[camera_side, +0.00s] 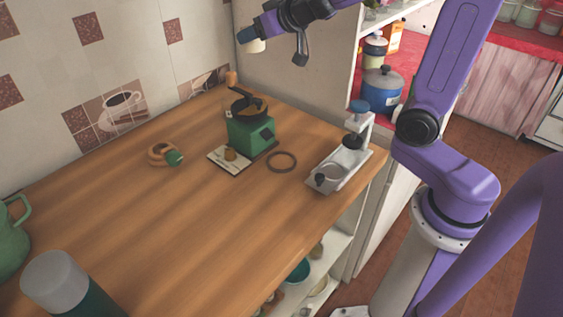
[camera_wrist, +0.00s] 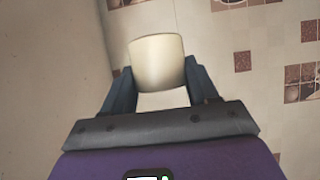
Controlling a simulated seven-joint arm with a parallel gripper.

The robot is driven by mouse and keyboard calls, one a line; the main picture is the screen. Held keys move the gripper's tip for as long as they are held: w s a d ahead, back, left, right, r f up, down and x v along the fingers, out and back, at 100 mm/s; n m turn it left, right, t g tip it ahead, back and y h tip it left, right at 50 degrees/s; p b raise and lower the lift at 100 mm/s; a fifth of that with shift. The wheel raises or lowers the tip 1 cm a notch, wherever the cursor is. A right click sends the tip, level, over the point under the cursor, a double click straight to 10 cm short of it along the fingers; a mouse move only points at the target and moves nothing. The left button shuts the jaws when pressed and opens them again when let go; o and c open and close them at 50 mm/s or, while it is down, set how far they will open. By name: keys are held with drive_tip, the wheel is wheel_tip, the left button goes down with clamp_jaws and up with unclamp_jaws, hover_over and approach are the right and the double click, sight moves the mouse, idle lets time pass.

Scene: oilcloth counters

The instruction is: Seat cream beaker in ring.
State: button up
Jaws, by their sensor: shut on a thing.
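My gripper (camera_side: 250,40) is at the top of the side view, high above the back of the counter. It is shut on the cream beaker (camera_side: 257,46), which is partly hidden by a finger there. In the wrist view the beaker (camera_wrist: 157,60) sits between the two dark fingers of the gripper (camera_wrist: 160,88). A dark brown ring (camera_side: 281,171) lies flat on the wooden counter, well below and apart from the beaker. Its middle shows bare wood.
A green grinder (camera_side: 250,133) stands left of the ring, and a metal press stand (camera_side: 345,172) stands right of it. A tan round piece with a green end (camera_side: 160,152) lies farther left. A grey-topped canister (camera_side: 55,283) is at front left. The counter's (camera_side: 190,230) front middle is clear.

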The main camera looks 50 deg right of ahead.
drive_tip(key=s+a+f+m+g+h, duration=0.1)
drive_tip(key=s+a+m+h, duration=0.15)
drive_tip(key=s, duration=0.45)
drive_tip(key=s+a+f+m+h, duration=0.2)
drive_tip(key=s+a, duration=0.1)
drive_tip(key=s, duration=0.3)
drive_tip(key=shift+a+f, duration=0.1)
drive_tip(key=shift+f, duration=10.95)
drive_tip(key=shift+f, duration=0.15)
drive_tip(key=o, duration=1.1)
drive_tip(key=shift+c, duration=0.2)
